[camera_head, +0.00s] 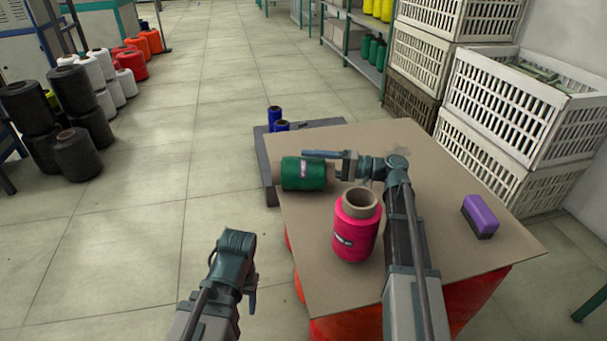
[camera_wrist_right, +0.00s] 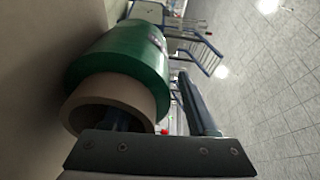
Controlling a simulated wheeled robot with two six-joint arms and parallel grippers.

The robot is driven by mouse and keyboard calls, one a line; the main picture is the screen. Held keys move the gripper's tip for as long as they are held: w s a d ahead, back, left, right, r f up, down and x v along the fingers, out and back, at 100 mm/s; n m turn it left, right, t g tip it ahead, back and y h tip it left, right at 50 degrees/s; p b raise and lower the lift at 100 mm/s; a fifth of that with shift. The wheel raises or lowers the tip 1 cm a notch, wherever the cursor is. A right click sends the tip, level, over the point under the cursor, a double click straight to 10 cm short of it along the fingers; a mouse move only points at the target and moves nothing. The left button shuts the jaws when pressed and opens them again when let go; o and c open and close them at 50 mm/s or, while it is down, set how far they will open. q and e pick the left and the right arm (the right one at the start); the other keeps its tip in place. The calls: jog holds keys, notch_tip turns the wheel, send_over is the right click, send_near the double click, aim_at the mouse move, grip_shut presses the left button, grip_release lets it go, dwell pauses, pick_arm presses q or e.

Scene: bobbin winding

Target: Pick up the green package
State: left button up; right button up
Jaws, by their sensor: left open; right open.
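The green package (camera_head: 303,173) is a yarn cone lying on its side near the left edge of the cardboard tabletop (camera_head: 440,170), its tan tube end (camera_wrist_right: 105,103) toward my right gripper. My right gripper (camera_head: 330,163) is open at that end. In the right wrist view, one finger appears to enter the tube's hollow, and the other finger (camera_wrist_right: 200,105) runs along the outside, seemingly apart from the green yarn. How deep the inner finger goes is hidden. My left gripper (camera_head: 243,275) is open and empty, left of the table and away from the package.
A pink package (camera_head: 354,232) stands upright just in front of the green one, close to my right arm. A purple-and-black block (camera_head: 480,216) lies at the right. White crates (camera_head: 515,110) stack beyond the right edge. Blue spools (camera_head: 274,118) stand behind the table.

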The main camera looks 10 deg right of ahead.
jog(key=shift+a, duration=0.1)
grip_shut()
dwell(1.3)
